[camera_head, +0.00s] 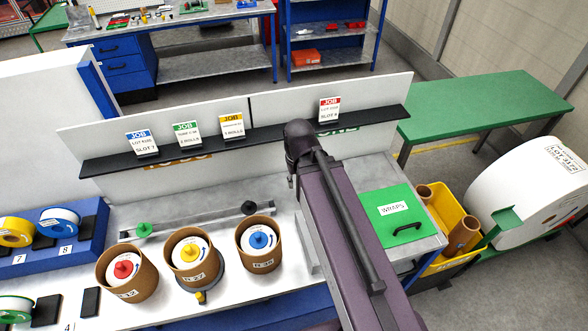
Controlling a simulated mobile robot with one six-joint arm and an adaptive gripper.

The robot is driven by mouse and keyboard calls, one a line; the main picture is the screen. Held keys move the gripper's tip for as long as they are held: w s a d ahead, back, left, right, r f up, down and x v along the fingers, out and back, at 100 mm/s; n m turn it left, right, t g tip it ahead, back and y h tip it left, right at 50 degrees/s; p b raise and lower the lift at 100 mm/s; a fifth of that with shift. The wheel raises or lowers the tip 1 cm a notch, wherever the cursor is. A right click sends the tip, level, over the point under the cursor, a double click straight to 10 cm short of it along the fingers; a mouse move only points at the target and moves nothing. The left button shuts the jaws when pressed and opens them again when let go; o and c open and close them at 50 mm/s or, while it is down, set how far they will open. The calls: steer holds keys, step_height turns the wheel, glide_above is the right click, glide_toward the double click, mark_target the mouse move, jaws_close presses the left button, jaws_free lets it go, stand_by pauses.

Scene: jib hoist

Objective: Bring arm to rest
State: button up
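My arm reaches from the lower right edge up to a dark joint over the workbench (350,175). I do not make out my gripper's fingers; the arm beyond the dark joint is hidden or out of view. The arm covers part of the bench middle. Three brown cylinders stand on the bench left of the arm: one with a red knob (112,286), one with a yellow knob (178,276) and one with a blue knob (243,252).
A black shelf (275,130) with job cards crosses the bench back. A green WRAPS lid (385,232) lies right of my arm, beside a yellow bin (447,213) with brown tubes. A blue spool rack (88,240) stands left. A green table (490,105) stands at right.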

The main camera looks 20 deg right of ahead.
step_height(320, 180, down, 16)
steer(key=b, duration=1.6)
steer(key=shift+f, duration=0.2)
